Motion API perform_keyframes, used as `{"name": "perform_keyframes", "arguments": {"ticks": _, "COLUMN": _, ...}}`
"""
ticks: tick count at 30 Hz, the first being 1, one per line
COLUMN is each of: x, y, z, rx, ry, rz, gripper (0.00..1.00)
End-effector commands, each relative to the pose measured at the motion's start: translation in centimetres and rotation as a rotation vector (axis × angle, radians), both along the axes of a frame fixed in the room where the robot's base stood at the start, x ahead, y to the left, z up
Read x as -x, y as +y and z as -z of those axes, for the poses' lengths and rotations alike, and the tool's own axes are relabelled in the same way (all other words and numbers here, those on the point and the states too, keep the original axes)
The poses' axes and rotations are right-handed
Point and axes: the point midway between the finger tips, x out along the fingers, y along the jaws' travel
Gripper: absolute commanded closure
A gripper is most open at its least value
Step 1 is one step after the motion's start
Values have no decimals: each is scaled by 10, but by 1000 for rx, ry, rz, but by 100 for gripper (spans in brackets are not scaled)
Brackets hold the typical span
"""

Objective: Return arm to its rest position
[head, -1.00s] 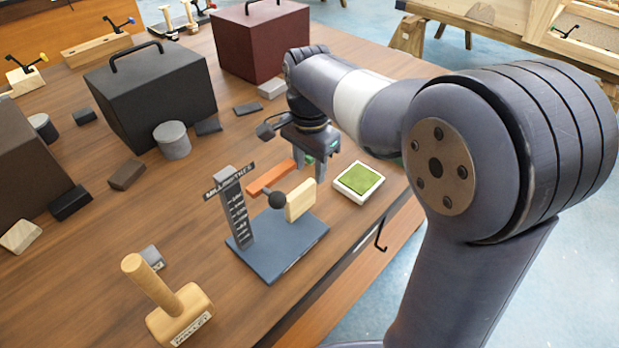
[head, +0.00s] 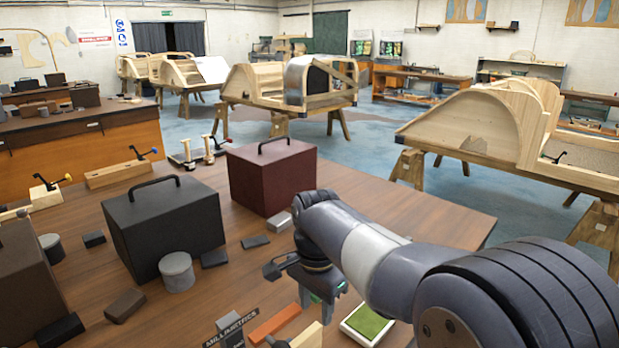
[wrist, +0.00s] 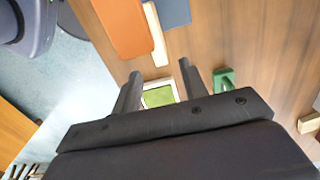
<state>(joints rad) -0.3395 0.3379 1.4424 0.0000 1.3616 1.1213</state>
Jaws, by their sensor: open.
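My gripper (head: 318,299) hangs at the end of my arm above the wooden table (head: 400,197). In the wrist view its two fingers (wrist: 157,82) are spread apart with nothing held between them. A white-framed green pad (head: 367,323) lies on the table just right of the gripper in the head view. The pad also shows beyond the fingers in the wrist view (wrist: 160,97). My upper arm covers part of the table's right side.
A black case (head: 165,230) and a maroon case (head: 274,178) stand to the left and behind. Small blocks lie between. The table's back right is clear.

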Motion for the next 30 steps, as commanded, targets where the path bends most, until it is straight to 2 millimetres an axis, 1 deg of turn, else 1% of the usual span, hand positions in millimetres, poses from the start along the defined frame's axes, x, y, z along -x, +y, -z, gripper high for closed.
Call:
{"name": "perform_keyframes", "arguments": {"ticks": 1, "x": 1, "y": 0, "z": 11, "rx": 1, "ry": 4, "rz": 0, "gripper": 59}}
{"name": "perform_keyframes", "arguments": {"ticks": 6, "x": 1, "y": 0, "z": 41, "rx": 1, "ry": 4, "rz": 0, "gripper": 59}}
{"name": "perform_keyframes", "arguments": {"ticks": 9, "x": 0, "y": 0, "z": 55, "rx": 1, "ry": 2, "rz": 0, "gripper": 59}}
{"name": "perform_keyframes", "arguments": {"ticks": 13, "x": 0, "y": 0, "z": 66, "rx": 1, "ry": 2, "rz": 0, "gripper": 59}}
{"name": "perform_keyframes", "arguments": {"ticks": 15, "x": 0, "y": 0, "z": 68, "rx": 1, "ry": 1, "rz": 0, "gripper": 59}}
{"name": "perform_keyframes", "arguments": {"ticks": 18, "x": 0, "y": 0, "z": 64, "rx": -1, "ry": -1, "rz": 0, "gripper": 59}}
{"name": "perform_keyframes", "arguments": {"ticks": 26, "x": 0, "y": 0, "z": 64, "rx": 0, "ry": 0, "rz": 0, "gripper": 59}}
{"name": "perform_keyframes", "arguments": {"ticks": 30, "x": -1, "y": 0, "z": 57, "rx": -1, "ry": -3, "rz": 0, "gripper": 59}}
